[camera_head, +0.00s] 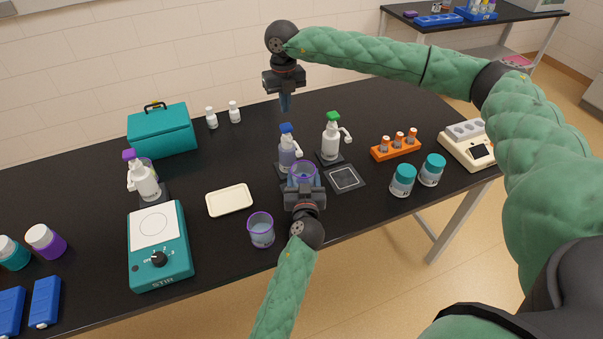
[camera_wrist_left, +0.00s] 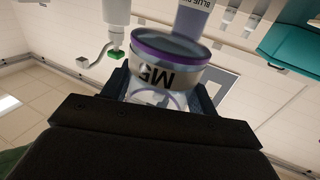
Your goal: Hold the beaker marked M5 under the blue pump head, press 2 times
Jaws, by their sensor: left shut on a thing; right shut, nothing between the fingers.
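The beaker marked M5 (camera_wrist_left: 152,73) is clear with a purple rim and shows upside down in the left wrist view. My left gripper (camera_head: 303,188) is shut on this beaker (camera_head: 303,171), just in front of the blue-headed pump bottle (camera_head: 289,153). The blue pump head (camera_head: 286,128) is above and slightly left of the beaker in the head view. Whether the spout is over the beaker's mouth I cannot tell. My right gripper (camera_head: 285,103) is shut and empty, pointing down above the blue pump head with a gap between them.
A green-headed pump bottle (camera_head: 332,137) stands right of the blue one, and a purple-headed one (camera_head: 144,178) at left. Another purple-rimmed beaker (camera_head: 261,230) stands near the front edge. A cream tray (camera_head: 229,201), a stirrer (camera_head: 160,247) and teal-capped jars (camera_head: 402,180) are nearby.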

